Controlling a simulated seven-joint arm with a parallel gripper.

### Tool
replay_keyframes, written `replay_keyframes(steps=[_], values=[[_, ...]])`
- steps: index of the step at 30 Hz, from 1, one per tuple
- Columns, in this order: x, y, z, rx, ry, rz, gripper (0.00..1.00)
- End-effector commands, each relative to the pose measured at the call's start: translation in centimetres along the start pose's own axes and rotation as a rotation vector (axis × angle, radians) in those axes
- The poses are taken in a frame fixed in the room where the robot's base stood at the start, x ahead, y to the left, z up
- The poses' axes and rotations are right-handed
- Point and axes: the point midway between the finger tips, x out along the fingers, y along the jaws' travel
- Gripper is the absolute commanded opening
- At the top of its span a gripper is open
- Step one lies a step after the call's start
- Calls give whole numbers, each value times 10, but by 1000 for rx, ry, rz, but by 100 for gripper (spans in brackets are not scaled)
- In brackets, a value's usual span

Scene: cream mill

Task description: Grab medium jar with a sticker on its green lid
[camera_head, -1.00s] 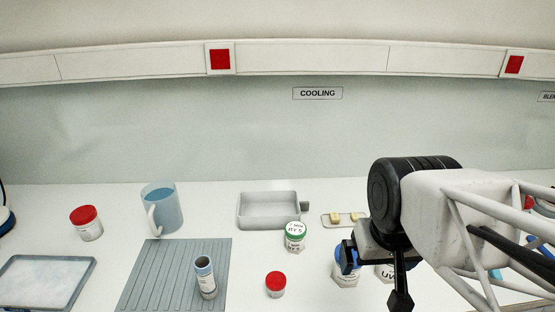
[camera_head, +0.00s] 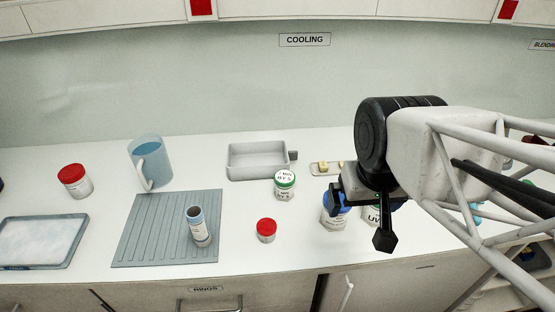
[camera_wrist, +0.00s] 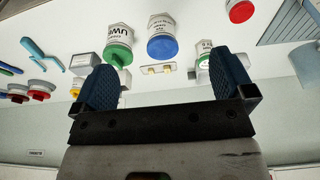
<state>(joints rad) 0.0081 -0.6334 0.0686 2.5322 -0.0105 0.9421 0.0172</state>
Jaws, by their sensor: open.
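The jar with a green lid (camera_head: 285,188) stands upright on the white counter in the head view, in front of the grey tray. Its lid carries a white sticker with black print. In the wrist view a jar with a green rim (camera_wrist: 203,47) is partly hidden by the right finger; it looks like the same one. My gripper (camera_head: 360,215) is open and empty, to the right of this jar and apart from it, over the blue-lidded jar's area. Both spread fingers also show in the wrist view (camera_wrist: 165,82).
A blue-lidded jar (camera_head: 334,213) and another green-lidded jar (camera_wrist: 118,45) stand near my gripper. A small red-lidded jar (camera_head: 266,231) is left of them. The grey tray (camera_head: 240,175), a small dish (camera_head: 318,174), a jug (camera_head: 155,165) and a ribbed mat (camera_head: 150,235) lie around.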

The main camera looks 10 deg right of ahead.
Motion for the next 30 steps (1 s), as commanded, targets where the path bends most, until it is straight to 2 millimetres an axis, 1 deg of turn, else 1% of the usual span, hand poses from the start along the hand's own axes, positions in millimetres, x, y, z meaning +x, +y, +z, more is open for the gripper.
replay_keyframes(steps=[9,11,12,13,23,30], values=[[0,0,0,0,0,0,100],[0,0,0,0,0,0,91],[0,0,0,0,0,0,85],[0,0,0,0,0,0,84],[1,0,-1,9,-6,-5,84],[11,-7,-10,112,-71,-61,84]])
